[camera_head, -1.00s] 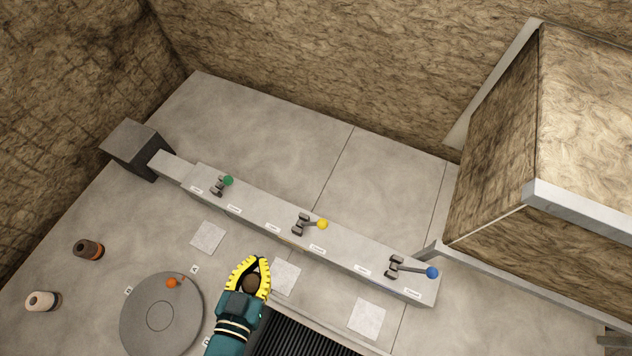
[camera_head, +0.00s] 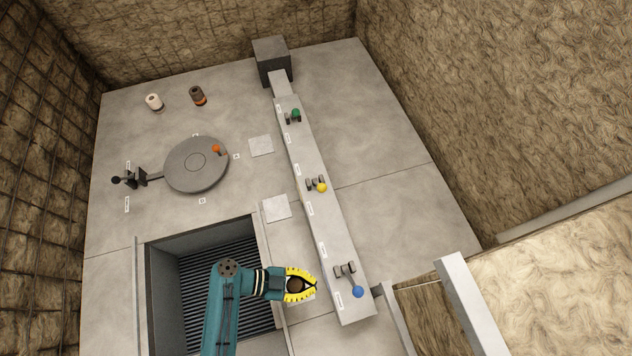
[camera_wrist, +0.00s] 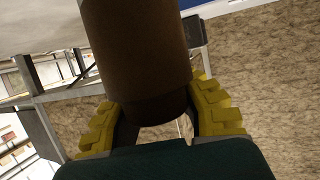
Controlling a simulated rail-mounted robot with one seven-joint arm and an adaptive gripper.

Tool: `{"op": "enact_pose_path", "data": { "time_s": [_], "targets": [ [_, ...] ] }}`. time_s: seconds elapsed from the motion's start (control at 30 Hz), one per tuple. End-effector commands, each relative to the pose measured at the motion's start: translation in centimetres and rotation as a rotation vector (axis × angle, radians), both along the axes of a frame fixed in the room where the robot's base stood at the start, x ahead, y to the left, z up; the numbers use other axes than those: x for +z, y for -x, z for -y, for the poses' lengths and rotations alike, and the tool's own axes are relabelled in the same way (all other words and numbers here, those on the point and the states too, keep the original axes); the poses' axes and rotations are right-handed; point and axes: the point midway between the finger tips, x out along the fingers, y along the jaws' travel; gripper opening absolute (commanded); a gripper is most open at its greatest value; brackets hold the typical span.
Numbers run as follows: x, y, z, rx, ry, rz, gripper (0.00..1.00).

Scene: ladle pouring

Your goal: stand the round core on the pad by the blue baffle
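My gripper (camera_head: 301,285) is shut on a dark brown round core (camera_head: 295,285), above the floor left of the blue end of the rail. In the wrist view the core (camera_wrist: 137,50) stands out between the yellow fingers (camera_wrist: 157,118), gripped near one end. The blue baffle lever (camera_head: 358,291) is at the near end of the long grey channel (camera_head: 335,240), right of my gripper. The pad by the blue baffle is mostly or wholly hidden under my gripper, so I cannot tell the gap between core and pad.
Pads by the yellow lever (camera_head: 276,208) and green lever (camera_head: 261,146) are bare. A grated pit (camera_head: 215,255) lies left of my gripper. A round grey turntable (camera_head: 185,178), a white core (camera_head: 153,102) and a brown, orange-banded core (camera_head: 198,96) stand farther off.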

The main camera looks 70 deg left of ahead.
Motion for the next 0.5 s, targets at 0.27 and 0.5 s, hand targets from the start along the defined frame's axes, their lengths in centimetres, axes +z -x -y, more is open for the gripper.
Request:
{"op": "enact_pose_path", "data": {
  "time_s": [0.27, 0.5],
  "targets": [
    [-5.0, 0.4, 0.0, 0.015, -0.001, 0.004, 0.00],
    [-8.8, 0.4, 0.0, 0.015, -0.001, 0.004, 0.00]
  ]
}}
